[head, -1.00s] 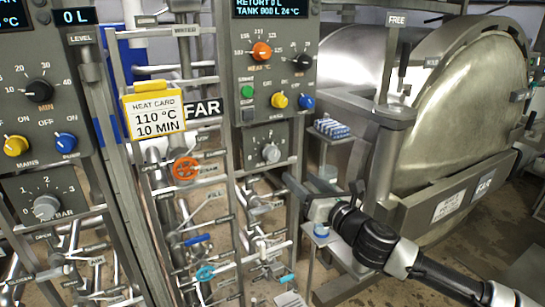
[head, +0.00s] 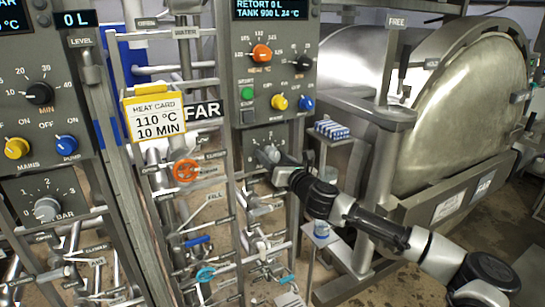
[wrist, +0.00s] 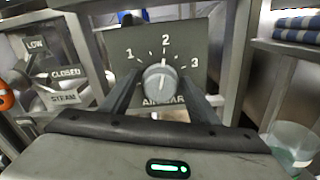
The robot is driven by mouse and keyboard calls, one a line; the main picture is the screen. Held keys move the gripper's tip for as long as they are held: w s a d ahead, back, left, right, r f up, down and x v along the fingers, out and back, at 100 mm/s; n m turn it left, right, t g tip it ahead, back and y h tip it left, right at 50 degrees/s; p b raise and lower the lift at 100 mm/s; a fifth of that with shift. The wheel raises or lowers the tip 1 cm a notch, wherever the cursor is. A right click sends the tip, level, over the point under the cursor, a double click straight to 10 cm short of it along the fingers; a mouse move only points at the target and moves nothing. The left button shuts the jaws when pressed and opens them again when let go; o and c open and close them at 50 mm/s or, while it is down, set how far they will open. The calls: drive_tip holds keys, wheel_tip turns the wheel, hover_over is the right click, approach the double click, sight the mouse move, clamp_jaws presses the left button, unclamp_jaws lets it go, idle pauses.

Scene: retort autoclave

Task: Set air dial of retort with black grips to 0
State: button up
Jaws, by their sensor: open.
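The grey air dial (wrist: 160,82) is in the middle of the wrist view, on a dark plate marked 1, 2 and 3. Its white pointer line is directed up, close to the 2. The label below it is partly covered. My gripper (wrist: 160,92) is open, with one finger on each side of the dial's lower part; I cannot tell if they touch it. In the head view my gripper (head: 273,160) reaches the dial's plate (head: 254,138) and hides part of the dial. A black-gripped lever (head: 403,57) stands by the right retort (head: 440,125).
Another air dial (head: 47,208) is on the left panel. A yellow heat card (head: 155,115) hangs between the panels. Valves and pipes, with an orange handwheel (head: 186,171), crowd the space below. A post and a blue-striped stack (wrist: 296,28) stand right of the gripper.

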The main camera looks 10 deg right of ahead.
drive_tip(key=c, duration=1)
drive_tip(key=shift+c, duration=0.2)
